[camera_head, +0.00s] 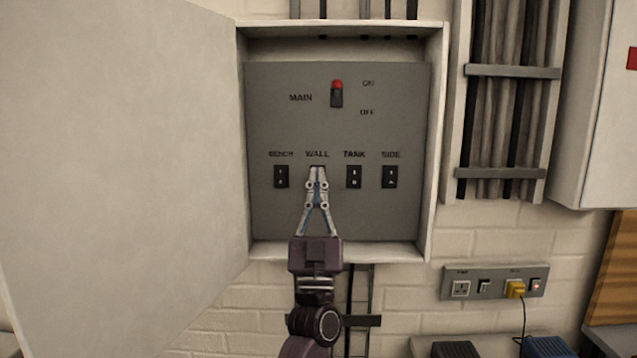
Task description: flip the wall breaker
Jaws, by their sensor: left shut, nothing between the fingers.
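The open breaker box holds a grey panel (275,222) with a row of small black breakers. The wall breaker (317,168), under the label WALL, is almost wholly hidden behind my left gripper (317,171). That gripper is shut and empty, with its fingertips at the breaker's place. I cannot tell whether the tips touch it, or which way the breaker is set. The bench breaker (281,176) is just left of the fingers, and the tank breaker (354,176) is just right. My right gripper is not in view.
The side breaker (390,176) is at the row's right end. The red-tipped main switch (337,94) sits above, its tip towards ON. The box door (125,150) stands open at left. A socket strip (490,283) with a yellow plug (515,289) is lower right.

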